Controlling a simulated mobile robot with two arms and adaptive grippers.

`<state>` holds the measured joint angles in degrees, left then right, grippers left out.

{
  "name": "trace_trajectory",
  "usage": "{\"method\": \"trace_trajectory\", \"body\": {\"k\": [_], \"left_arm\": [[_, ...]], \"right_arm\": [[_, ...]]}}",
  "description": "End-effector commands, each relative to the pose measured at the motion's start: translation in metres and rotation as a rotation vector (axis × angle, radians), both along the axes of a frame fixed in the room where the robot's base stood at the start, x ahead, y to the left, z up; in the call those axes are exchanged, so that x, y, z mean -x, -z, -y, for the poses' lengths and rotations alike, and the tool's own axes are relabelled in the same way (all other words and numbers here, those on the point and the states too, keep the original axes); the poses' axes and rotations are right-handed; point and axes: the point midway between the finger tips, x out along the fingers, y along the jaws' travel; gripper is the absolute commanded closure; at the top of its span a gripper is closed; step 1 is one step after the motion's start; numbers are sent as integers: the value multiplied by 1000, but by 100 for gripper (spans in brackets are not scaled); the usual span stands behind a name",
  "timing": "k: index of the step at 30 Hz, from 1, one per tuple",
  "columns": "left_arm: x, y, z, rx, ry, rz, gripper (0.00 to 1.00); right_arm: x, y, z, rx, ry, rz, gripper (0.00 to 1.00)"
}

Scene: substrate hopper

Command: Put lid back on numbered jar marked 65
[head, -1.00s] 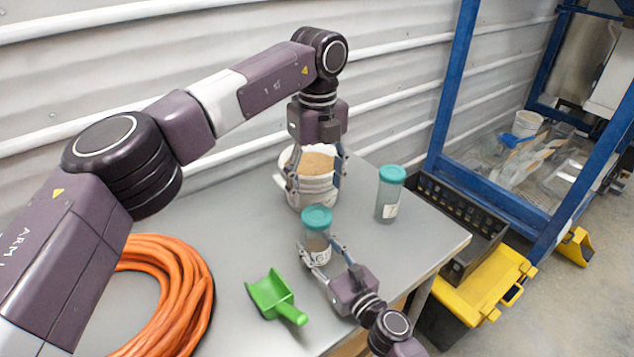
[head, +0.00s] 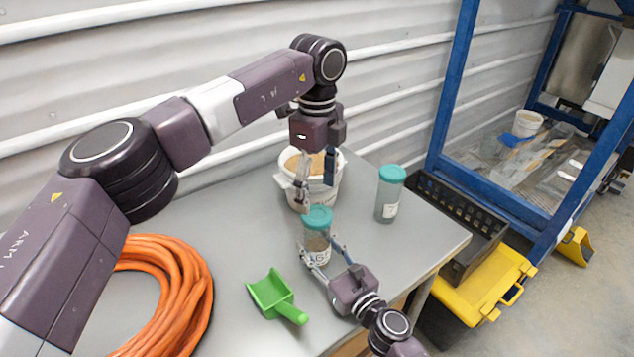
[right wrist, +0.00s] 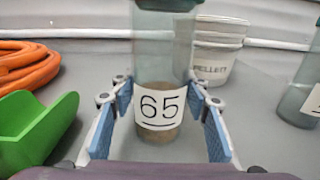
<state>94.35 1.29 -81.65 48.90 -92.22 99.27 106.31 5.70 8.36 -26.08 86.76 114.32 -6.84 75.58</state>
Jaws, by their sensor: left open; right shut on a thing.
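The jar marked 65 (head: 317,248) stands upright on the grey table; its label (right wrist: 160,106) reads clearly in the right wrist view, with some brown grains at the bottom. A teal lid (head: 317,218) rests on its mouth; how tightly it sits I cannot tell. My right gripper (head: 322,256) is shut on the jar from the front, its blue pads (right wrist: 163,115) on either side. My left gripper (head: 317,195) points down, open and empty, just above and behind the lid. It partly hides the bucket.
A white pellet bucket (head: 323,198) of brown grains stands behind; it also shows in the right wrist view (right wrist: 217,62). A second teal-lidded jar (head: 388,200) stands right. A green scoop (head: 272,294) and orange hose coil (head: 172,285) lie left. The table's right edge is near.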

Motion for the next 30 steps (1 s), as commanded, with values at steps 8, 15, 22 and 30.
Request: {"method": "trace_trajectory", "body": {"k": [8,15,22,30], "left_arm": [[1,44,-1,0,0,-2,36],[0,64,0,-1,0,1,36],[0,66,0,0,1,1,36],[0,66,0,0,0,1,57]], "right_arm": [[0,-1,0,-1,0,1,100],[0,-1,0,-1,0,1,100],[0,-1,0,-1,0,1,100],[0,-1,0,-1,0,1,100]]}}
